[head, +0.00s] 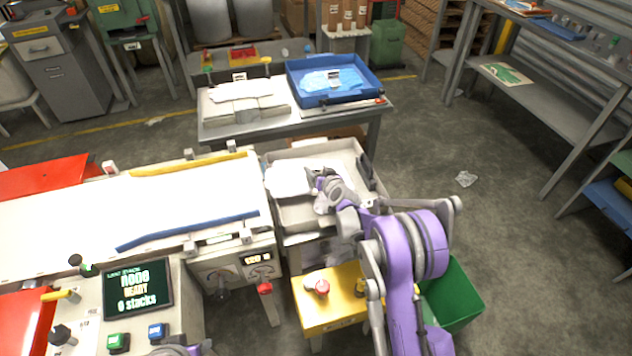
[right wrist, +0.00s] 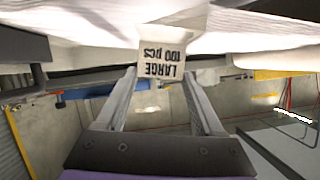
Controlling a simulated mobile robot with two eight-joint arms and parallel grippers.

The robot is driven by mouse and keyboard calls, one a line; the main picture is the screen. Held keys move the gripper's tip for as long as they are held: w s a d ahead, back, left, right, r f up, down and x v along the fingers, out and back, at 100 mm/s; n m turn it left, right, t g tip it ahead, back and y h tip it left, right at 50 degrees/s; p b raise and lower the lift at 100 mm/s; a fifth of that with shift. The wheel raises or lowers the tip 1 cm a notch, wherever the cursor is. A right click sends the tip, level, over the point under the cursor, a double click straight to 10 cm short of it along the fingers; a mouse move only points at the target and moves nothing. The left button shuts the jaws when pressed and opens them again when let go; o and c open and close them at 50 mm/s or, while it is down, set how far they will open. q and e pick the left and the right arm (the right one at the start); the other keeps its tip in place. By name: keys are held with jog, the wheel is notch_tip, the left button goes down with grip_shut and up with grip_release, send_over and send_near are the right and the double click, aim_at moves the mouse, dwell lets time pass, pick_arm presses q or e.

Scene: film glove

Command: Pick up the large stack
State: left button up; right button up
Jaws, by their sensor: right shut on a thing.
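The large stack (head: 288,178) is a white bundle at the left side of a grey tray (head: 290,215), right of the white conveyor bed. In the right wrist view, its white tag (right wrist: 165,55) reads "LARGE 100 pcs", upside down. My right gripper (head: 322,184) is at the right end of this stack; its fingers hide part of it. In the right wrist view, the fingers of the gripper (right wrist: 162,78) are closed on the tagged edge. I cannot tell whether the stack is clear of the tray floor.
A table behind holds a pale stack (head: 242,104) and a blue bin (head: 335,82). A yellow stand (head: 330,318) and green bin (head: 458,295) are near my right arm. The floor at right is mostly open.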

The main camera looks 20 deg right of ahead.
jog(key=shift+a+f, duration=0.15)
jog(key=shift+f, duration=0.2)
grip_shut()
